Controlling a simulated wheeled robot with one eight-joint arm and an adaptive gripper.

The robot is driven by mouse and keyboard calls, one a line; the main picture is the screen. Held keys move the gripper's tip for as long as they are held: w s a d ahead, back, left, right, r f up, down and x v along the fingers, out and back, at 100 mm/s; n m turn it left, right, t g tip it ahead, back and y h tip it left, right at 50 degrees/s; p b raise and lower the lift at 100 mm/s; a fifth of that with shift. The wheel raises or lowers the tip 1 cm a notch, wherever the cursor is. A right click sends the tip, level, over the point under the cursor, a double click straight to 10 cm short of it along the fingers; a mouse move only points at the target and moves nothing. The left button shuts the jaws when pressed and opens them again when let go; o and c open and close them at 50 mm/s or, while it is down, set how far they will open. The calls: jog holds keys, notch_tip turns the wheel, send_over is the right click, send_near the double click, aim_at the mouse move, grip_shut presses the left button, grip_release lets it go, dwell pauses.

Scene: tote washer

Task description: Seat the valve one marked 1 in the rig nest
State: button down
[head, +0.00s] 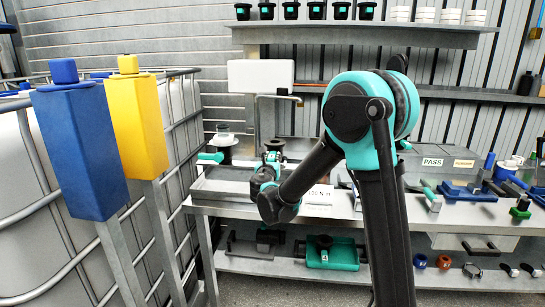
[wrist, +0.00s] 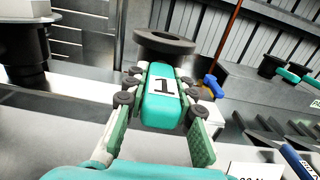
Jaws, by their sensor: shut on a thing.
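My gripper (wrist: 160,100) is shut on the valve marked 1 (wrist: 163,112), a teal block with a white label and a black "1". A dark ring (wrist: 165,42) shows just beyond the valve; I cannot tell whether it is part of it. I cannot tell which part is the rig nest.
A teal-handled part (head: 210,157) is beside the stand. A white card (head: 320,195) and several tools lie to the right. Blue (head: 82,150) and yellow (head: 137,125) posts stand at the left front.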

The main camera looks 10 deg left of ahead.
jog(key=shift+f, duration=0.5)
dwell(0.8)
jog(key=c, duration=1.2)
grip_release()
jog(key=shift+o, duration=0.4)
jog(key=o, duration=0.5)
jog(key=s, duration=0.9)
jog(key=shift+a, duration=0.15)
jog(key=shift+s, duration=0.15)
